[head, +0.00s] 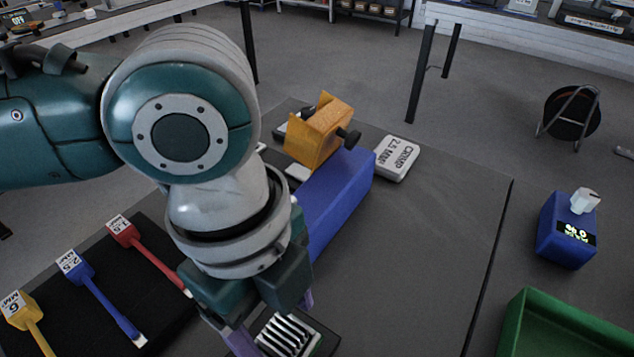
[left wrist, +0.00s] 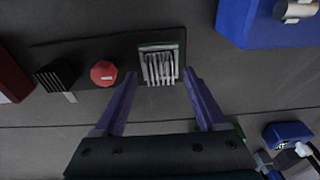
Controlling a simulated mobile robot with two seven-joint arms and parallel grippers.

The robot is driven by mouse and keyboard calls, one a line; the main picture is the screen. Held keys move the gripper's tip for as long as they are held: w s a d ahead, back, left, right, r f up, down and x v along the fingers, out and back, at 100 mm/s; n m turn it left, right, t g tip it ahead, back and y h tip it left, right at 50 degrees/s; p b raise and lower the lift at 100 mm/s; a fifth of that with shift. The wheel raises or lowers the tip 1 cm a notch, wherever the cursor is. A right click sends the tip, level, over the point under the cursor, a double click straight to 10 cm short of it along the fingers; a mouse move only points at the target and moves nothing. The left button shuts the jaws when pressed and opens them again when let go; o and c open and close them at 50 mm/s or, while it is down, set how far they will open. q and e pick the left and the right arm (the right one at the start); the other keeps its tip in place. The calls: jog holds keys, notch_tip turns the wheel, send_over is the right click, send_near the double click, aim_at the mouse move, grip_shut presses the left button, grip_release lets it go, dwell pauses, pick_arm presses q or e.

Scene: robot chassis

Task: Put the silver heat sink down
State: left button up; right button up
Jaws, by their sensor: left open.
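The silver heat sink (head: 288,335) has bright upright fins and a thin green edge. It rests on a dark strip (left wrist: 125,50) on the table and shows clearly in the left wrist view (left wrist: 160,66). My left gripper (head: 272,318) points down at it with purple fingers spread. In the left wrist view the fingertips (left wrist: 160,78) lie on either side of the heat sink's near part, with gaps visible. I cannot tell how far above the strip they are. My arm hides part of the table in the head view. My right gripper is not in view.
A red knob (left wrist: 103,73) and a black finned block (left wrist: 55,76) sit left of the heat sink. A long blue block (head: 340,195) stands behind it, beside a CRIMP box (head: 396,158). A green tray (head: 570,325) is at right.

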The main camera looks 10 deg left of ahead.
aim_at(269, 322)
pick_arm(q)
notch_tip(269, 322, up, 11)
jog(key=a+p, duration=0.1)
jog(key=p, duration=0.1)
jog(key=s+d+f+n+t+h, duration=0.1)
jog(key=s+d+n+t+h, duration=0.15)
jog(key=d+n, duration=0.35)
jog(key=s+a+f+n+y, duration=0.2)
jog(key=a+n, duration=0.5)
jog(key=s+a+f+n+t+y, duration=0.1)
jog(key=s+a+n, duration=0.2)
jog(key=a+n, duration=0.4)
jog(key=shift+s+a+f+y, duration=0.3)
jog(key=shift+a+f+y, duration=0.1)
jog(key=shift+a, duration=0.35)
jog(key=shift+t, duration=0.25)
